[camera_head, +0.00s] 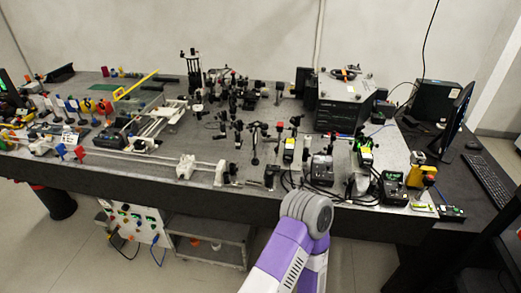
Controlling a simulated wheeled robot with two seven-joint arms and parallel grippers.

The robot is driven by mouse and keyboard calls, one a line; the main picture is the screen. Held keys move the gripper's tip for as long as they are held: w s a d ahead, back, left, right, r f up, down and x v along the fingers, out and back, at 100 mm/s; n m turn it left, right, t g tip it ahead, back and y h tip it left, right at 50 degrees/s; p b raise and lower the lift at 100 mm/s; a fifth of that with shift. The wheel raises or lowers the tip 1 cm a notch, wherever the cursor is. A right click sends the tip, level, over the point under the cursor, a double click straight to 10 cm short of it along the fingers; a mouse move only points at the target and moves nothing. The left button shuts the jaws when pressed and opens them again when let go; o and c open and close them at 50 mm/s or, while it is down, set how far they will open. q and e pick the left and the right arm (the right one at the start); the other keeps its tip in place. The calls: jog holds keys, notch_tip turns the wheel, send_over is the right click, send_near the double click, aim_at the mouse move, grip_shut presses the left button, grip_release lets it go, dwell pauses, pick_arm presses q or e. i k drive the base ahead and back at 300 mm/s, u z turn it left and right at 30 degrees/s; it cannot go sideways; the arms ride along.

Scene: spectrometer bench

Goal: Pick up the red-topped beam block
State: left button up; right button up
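I cannot single out the red-topped beam block with certainty. A small post with a red top (279,127) stands mid-bench among dark optics mounts, left of a yellow-and-black device. Other small red parts show at the left end and near the right end of the bench. My arm, purple and white with a grey rounded joint, rises from the bottom centre in front of the bench's front edge. I see no gripper fingers on it, and no other arm is in view. Nothing is seen held.
The dark optical bench (140,178) is crowded. A large dark instrument box (342,103) stands at the back right. A white rail with carriages (186,166) runs along the front left. Yellow-and-black devices and cables fill the right front. A monitor (457,115) and keyboard (487,181) are far right.

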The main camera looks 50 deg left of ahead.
aim_at(280, 125)
jog(key=z, duration=0.55)
jog(key=k, duration=0.1)
jog(key=u, duration=1.55)
